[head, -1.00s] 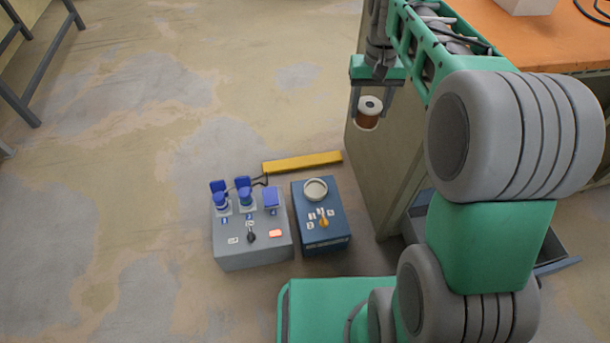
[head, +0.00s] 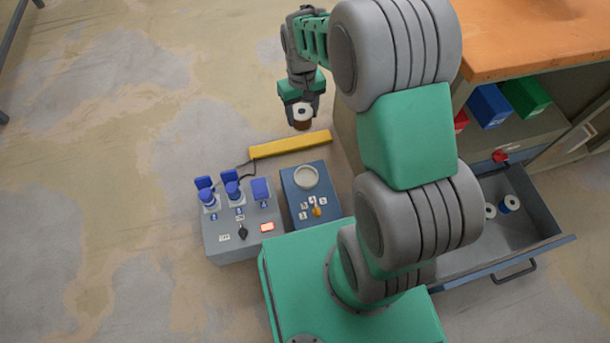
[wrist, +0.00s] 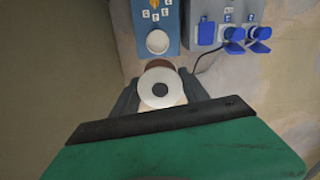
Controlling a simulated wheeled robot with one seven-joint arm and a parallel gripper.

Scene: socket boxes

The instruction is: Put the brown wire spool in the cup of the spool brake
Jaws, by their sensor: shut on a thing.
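The brown wire spool (head: 302,119) has a white top flange with a dark centre hole. My gripper (head: 301,112) is shut on it and holds it upright in the air, above and beyond the yellow bar in the head view. In the wrist view the spool (wrist: 160,88) sits between the two dark fingers, its brown side partly hidden. The spool brake is a blue box (head: 325,208) with a round pale cup (head: 306,177) on top and an orange knob in front. The cup (wrist: 158,41) looks empty. The spool is apart from it.
A grey socket box (head: 230,245) with blue covers stands left of the brake. A yellow bar (head: 290,145) lies behind both.

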